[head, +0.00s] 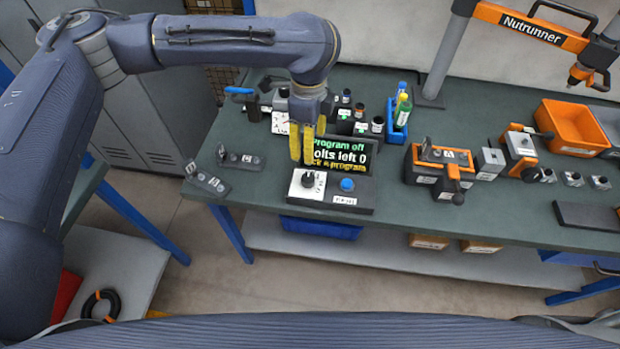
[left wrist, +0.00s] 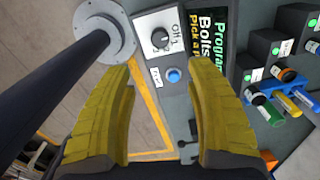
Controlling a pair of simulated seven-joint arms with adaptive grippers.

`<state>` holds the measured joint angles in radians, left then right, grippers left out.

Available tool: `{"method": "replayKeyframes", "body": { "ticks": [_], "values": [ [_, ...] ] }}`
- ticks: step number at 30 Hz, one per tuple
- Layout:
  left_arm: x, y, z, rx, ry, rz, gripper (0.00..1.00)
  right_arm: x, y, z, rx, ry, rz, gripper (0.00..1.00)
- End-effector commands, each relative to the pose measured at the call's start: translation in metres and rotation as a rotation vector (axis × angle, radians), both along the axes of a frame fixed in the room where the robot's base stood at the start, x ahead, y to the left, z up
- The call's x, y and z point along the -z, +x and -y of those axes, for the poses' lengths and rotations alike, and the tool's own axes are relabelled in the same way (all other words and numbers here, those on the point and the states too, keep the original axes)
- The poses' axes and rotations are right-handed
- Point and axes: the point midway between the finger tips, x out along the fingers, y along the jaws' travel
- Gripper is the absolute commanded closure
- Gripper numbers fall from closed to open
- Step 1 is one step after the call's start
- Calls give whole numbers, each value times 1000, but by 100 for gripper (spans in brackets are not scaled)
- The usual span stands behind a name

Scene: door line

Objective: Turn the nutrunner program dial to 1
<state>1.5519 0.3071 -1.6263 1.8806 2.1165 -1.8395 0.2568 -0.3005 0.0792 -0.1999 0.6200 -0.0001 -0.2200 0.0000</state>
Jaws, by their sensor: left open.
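The nutrunner program dial (head: 308,180) is a black knob on a white plate at the left of a dark control box (head: 360,203). In the left wrist view the dial (left wrist: 160,39) shows near the top, with "Off" and a "1" printed beside it. A blue button (head: 347,184) sits to its right. The screen (head: 345,157) behind reads "Program off" and "olts left 0", partly hidden by my finger. My left gripper (head: 308,145) has yellow fingers, open and empty, above and just behind the dial. My right gripper is not in view.
Left of the box lie small dark switch blocks (head: 240,160). Behind the screen stand dark holders and a blue bottle tray (head: 396,134). The bench front edge is close to the box.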

Motion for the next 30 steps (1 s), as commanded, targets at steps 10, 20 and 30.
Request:
{"method": "replayKeyframes", "body": {
  "ticks": [10,20,30],
  "values": [
    [59,0,0,-3,-2,-4,44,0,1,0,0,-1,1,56],
    [112,0,0,-4,-3,-1,44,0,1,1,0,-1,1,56],
    [146,0,0,-3,-3,0,44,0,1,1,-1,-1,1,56]
  ]
}}
